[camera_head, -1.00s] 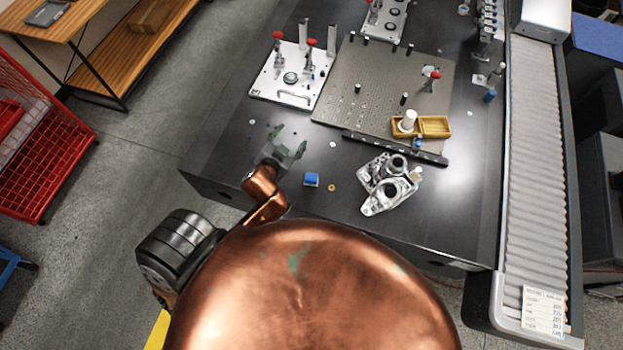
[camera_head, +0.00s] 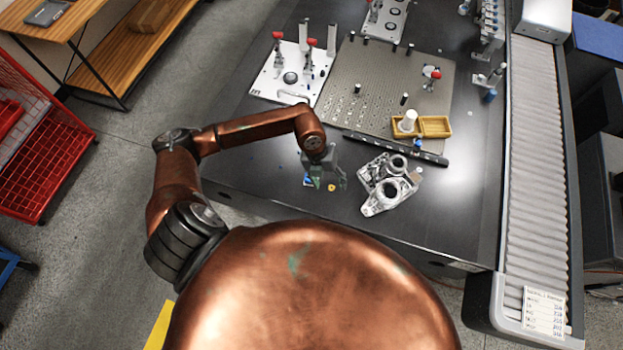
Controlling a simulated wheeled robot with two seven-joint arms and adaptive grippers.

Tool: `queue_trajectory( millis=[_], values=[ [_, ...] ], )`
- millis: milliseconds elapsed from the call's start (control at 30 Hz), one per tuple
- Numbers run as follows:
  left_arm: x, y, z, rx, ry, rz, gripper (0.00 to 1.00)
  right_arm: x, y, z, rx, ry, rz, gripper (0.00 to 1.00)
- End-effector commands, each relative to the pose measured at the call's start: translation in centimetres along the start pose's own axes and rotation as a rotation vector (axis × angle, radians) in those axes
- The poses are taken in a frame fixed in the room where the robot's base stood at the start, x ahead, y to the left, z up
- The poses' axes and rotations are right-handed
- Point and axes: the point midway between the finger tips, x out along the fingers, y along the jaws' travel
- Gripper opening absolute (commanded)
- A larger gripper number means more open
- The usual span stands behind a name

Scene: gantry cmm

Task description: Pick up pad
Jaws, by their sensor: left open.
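The pad, which I take to be the small blue block (camera_head: 308,180), lies on the dark table near its front edge. Most of it is hidden behind my left gripper (camera_head: 328,182). That gripper is open and points down, with its left finger in front of the blue block. I cannot tell whether it touches the block. A small yellow ring (camera_head: 332,188) lies on the table by the fingertips. My right gripper is not in view.
A silver metal casting (camera_head: 388,190) lies just right of the gripper. Behind are a black bar (camera_head: 390,147), a perforated plate (camera_head: 375,88), a yellow tray (camera_head: 436,126) and a white fixture plate (camera_head: 283,88). A roller conveyor (camera_head: 532,160) runs along the right.

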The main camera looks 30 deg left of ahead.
Motion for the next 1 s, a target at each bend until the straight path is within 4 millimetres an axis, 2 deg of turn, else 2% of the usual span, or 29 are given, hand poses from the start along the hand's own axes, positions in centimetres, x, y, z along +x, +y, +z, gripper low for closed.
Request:
queue_trajectory(
  millis=[33,100,233,567,867,1000],
  values=[
    [-0.4,2.3,1.4,-0.015,-0.029,0.087,0.58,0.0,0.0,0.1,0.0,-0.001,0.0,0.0],
    [-1.0,4.8,2.6,-0.037,-0.057,0.18,0.58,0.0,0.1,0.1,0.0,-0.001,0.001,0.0],
    [-1.3,7.1,3.7,-0.063,-0.085,0.264,0.58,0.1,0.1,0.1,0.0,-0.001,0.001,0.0],
    [1.4,8.0,4.0,-0.065,-0.084,0.271,0.58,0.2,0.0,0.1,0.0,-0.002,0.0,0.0],
    [5.4,8.9,4.6,-0.065,-0.083,0.271,0.58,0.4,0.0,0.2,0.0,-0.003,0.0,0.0],
    [5.9,9.0,4.7,-0.063,-0.085,0.269,0.58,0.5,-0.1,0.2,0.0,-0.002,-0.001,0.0]
  ],
)
